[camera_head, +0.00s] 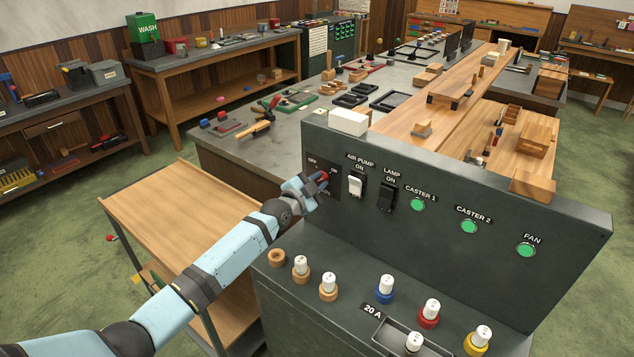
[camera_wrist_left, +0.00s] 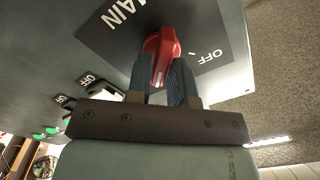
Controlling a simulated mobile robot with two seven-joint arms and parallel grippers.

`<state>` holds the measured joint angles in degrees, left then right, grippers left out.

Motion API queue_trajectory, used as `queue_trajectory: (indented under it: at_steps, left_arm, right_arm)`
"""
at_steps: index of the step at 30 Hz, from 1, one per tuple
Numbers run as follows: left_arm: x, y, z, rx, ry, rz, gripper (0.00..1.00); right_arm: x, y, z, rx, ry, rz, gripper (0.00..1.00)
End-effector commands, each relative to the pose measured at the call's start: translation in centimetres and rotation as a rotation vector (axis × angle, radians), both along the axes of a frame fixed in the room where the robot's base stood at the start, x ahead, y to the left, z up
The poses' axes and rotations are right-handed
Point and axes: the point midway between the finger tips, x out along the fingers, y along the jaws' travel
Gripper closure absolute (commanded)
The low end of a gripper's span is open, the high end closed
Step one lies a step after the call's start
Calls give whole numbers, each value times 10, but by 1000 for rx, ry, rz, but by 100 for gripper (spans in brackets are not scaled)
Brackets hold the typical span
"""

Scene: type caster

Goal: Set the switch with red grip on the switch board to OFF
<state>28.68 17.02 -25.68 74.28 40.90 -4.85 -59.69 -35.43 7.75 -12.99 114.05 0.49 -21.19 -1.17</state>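The switch with the red grip (camera_head: 323,176) is on a black plate at the left end of the grey switch board (camera_head: 456,202). OFF is printed at the plate's upper left and ON at its right. My left gripper (camera_head: 318,183) is at this switch. In the left wrist view, the red grip (camera_wrist_left: 161,55) sits between the two fingers of my left gripper (camera_wrist_left: 162,84), which look closed on its sides. A white line on the grip points down in that picture, away from the OFF label at its right. The ON label is hidden there. My right gripper is not in view.
The white AIR PUMP switch (camera_head: 356,185) and black LAMP switch (camera_head: 386,196) are just right of my gripper. Green lights, including CASTER 1 (camera_head: 417,204), are further right. Fuses, including a blue one (camera_head: 386,288), stand on the ledge below. A wooden cart (camera_head: 175,215) is at the left.

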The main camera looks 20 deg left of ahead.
Motion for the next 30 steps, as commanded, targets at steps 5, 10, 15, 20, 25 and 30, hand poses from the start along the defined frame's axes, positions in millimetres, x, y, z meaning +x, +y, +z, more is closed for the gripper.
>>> queue_trajectory:
  at_steps: [5,10,15,20,25,30]
  left_arm:
    - [0,0,0,0,0,0,100]
    - [0,0,0,-8,3,0,100]
    - [0,1,0,-51,18,0,100]
    - [0,1,0,-137,50,0,100]
    - [0,2,0,-271,98,-1,100]
    - [1,3,0,-424,154,0,100]
  right_arm:
    - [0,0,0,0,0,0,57]
    - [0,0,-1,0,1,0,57]
    - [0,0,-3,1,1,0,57]
    - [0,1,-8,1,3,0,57]
    - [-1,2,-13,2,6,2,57]
    - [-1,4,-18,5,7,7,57]
